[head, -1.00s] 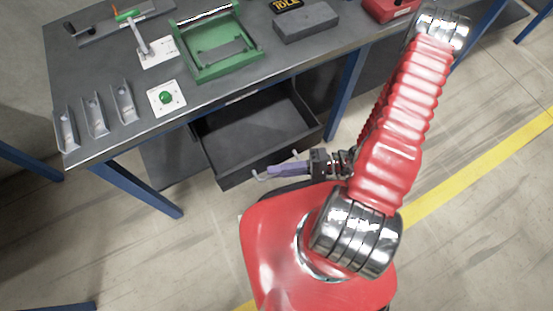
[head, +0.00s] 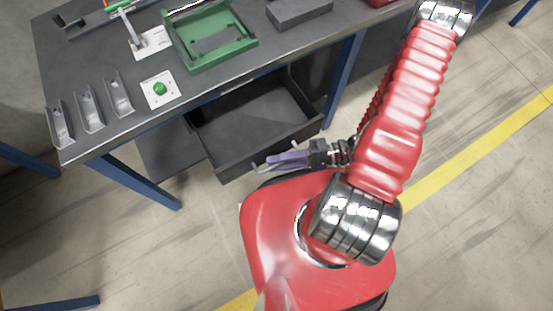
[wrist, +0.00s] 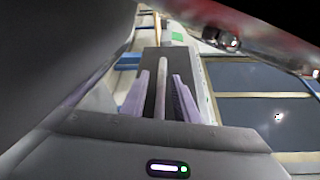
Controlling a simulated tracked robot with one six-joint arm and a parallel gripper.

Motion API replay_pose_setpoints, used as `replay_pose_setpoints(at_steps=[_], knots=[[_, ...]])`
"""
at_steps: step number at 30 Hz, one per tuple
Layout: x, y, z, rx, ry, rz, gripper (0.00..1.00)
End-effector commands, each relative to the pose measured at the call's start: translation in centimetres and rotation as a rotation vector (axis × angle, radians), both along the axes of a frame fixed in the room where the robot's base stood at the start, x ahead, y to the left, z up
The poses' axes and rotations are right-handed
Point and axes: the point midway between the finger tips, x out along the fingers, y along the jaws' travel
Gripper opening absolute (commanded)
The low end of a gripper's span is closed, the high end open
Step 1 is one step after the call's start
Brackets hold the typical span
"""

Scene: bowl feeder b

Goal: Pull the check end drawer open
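The dark grey drawer (head: 215,158) under the near side of the bench stands pulled out, and its empty inside shows. My gripper (head: 272,161) is at its front, by the thin pale handle (head: 257,168). In the wrist view a bar, which looks like the handle (wrist: 161,100), runs between the two purple fingers of my gripper (wrist: 160,76). A gap shows on each side of it, so the fingers are open around the bar and do not grip it. The fingers hide part of the handle in the head view.
The bench top (head: 110,140) carries a green frame (head: 190,62), a green button (head: 159,88) on a white plate, several metal brackets (head: 90,112) and a grey block (head: 300,10). Blue legs (head: 340,85) flank the drawer. My red base stands close to the drawer's front.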

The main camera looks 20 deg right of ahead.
Motion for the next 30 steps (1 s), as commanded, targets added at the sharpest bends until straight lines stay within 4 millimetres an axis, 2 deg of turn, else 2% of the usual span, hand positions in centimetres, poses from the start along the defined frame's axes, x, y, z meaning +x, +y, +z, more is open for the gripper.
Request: replay_pose_setpoints(at_steps=[14,20,30], knots=[[-0.1,-0.6,0.1,0.002,0.0,0.0,0.28],[-0.4,-2.5,0.3,0.002,-0.001,-0.001,0.28],[-1.1,-7.2,0.6,-0.001,-0.002,-0.002,0.28]])
